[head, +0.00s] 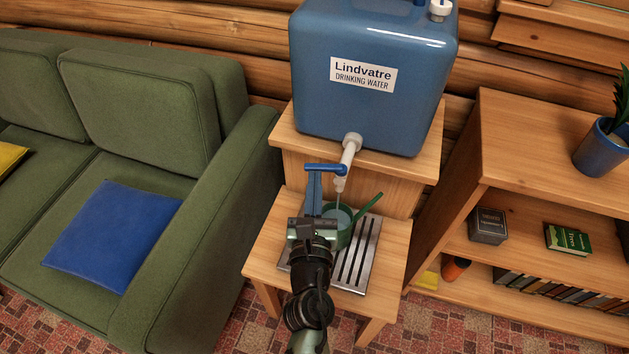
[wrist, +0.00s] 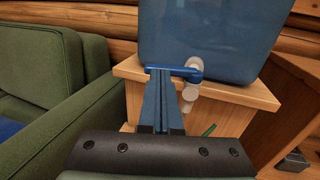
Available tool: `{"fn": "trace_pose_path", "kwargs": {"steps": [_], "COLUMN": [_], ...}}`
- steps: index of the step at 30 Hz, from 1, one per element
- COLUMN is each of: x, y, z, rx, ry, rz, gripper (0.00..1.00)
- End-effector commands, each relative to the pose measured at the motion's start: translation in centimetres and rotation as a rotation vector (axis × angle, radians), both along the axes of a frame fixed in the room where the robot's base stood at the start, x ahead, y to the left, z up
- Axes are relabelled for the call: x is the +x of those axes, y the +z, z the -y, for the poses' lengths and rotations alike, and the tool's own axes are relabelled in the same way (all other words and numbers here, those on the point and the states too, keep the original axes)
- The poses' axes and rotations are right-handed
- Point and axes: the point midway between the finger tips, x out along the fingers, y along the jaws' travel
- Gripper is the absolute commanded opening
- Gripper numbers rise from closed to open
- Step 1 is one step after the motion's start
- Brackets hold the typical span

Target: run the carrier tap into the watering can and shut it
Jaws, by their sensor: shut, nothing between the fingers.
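The blue carrier (head: 375,80), labelled drinking water, stands on the upper step of a wooden stand. Its white tap (head: 350,152) points toward me, with a blue lever (head: 335,169) turned sideways to the left. A thin pale line, which looks like running water, drops from the spout into the green watering can (head: 346,240). The can stands on the slotted metal tray, partly hidden by my gripper (head: 313,172). My gripper is shut and empty, its blue fingertips at the lever's left end; I cannot tell if they touch. The lever also shows in the wrist view (wrist: 190,72).
A green sofa (head: 205,240) with a blue cushion (head: 113,236) stands close on the left. A wooden shelf (head: 540,150) with a potted plant, boxes and books stands on the right. The metal tray (head: 362,262) lies on the stand's lower step.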

Motion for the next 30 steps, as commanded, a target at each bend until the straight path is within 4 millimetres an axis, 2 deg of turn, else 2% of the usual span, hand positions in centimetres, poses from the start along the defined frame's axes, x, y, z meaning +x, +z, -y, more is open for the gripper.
{"fn": "trace_pose_path", "kwargs": {"steps": [14, 21, 25, 30], "x": [0.3, 0.9, 1.8, 1.9], "y": [-0.3, -0.3, 0.1, 0.0], "z": [-0.2, -0.7, -1.0, -0.9], "rx": [-0.001, -0.001, -0.002, 0.0], "ry": [-0.015, -0.099, -0.101, -0.102], "rz": [0.0, 0.002, 0.0, 0.001], "gripper": [0.0, 0.0, 0.0, 0.0]}}
